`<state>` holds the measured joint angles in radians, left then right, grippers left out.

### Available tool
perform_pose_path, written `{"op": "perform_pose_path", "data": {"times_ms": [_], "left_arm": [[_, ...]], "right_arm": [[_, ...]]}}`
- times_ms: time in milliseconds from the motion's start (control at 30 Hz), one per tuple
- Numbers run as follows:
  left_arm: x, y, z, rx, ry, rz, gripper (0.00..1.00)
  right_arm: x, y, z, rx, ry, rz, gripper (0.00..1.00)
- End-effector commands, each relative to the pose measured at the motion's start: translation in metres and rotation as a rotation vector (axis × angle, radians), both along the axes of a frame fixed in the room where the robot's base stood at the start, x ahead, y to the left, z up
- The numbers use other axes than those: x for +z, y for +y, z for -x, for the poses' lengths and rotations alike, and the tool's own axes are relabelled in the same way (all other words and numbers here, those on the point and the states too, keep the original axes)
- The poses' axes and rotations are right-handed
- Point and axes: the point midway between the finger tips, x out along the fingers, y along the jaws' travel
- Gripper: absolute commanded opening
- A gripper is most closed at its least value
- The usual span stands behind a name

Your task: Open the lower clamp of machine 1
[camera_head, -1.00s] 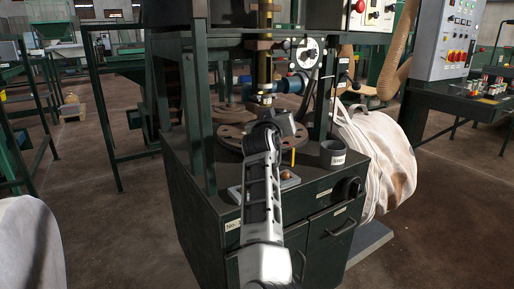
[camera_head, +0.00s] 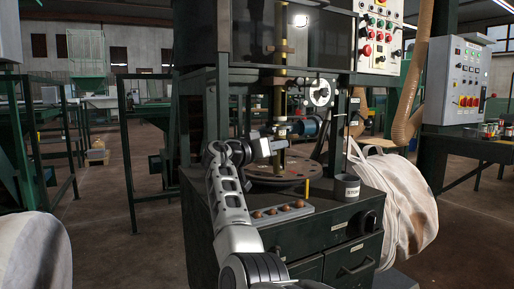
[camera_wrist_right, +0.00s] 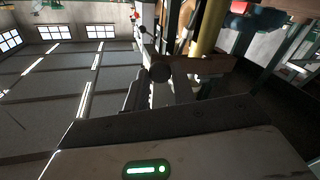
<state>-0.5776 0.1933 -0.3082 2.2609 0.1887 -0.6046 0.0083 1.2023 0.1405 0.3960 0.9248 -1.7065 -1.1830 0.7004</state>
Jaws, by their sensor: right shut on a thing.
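Machine 1, a dark green press on a cabinet (camera_head: 335,228), stands in the middle of the head view. Its brass-coloured column (camera_head: 281,80) rises above a round plate (camera_head: 290,172) and also shows in the right wrist view (camera_wrist_right: 208,28). My right gripper (camera_head: 272,146) is just left of the column's lower part, above the plate. In the wrist view its fingers (camera_wrist_right: 165,92) are shut on the lower clamp's brown, round-ended part (camera_wrist_right: 190,67), which runs toward the column. The gripper mostly hides the clamp in the head view. My left gripper is out of view.
A blue motor (camera_head: 308,128) and a round dial (camera_head: 320,92) sit right of the column. A tray with brown balls (camera_head: 278,214) and a grey cup (camera_head: 346,187) are on the cabinet top. A white bulk bag (camera_head: 395,195) hangs at the right.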

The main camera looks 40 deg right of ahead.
Motion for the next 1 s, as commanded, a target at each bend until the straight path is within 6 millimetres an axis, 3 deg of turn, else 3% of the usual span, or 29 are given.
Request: {"op": "perform_pose_path", "data": {"times_ms": [133,533,567,633,1000], "left_arm": [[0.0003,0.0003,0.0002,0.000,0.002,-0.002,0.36],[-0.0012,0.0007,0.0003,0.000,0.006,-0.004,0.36],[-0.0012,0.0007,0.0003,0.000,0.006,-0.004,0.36],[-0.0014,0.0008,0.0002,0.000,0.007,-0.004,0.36],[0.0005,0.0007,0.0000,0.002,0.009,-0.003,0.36]], "right_arm": [[0.0024,-0.0082,0.0073,-0.036,-0.001,0.003,0.00],[0.0026,-0.0084,0.0078,-0.042,-0.003,0.003,0.00],[0.0027,-0.0084,0.0078,-0.042,-0.004,0.003,0.31],[0.0024,-0.0082,0.0076,-0.041,-0.003,0.002,0.48],[0.0077,-0.0074,0.0071,-0.040,-0.002,0.002,0.48]]}}
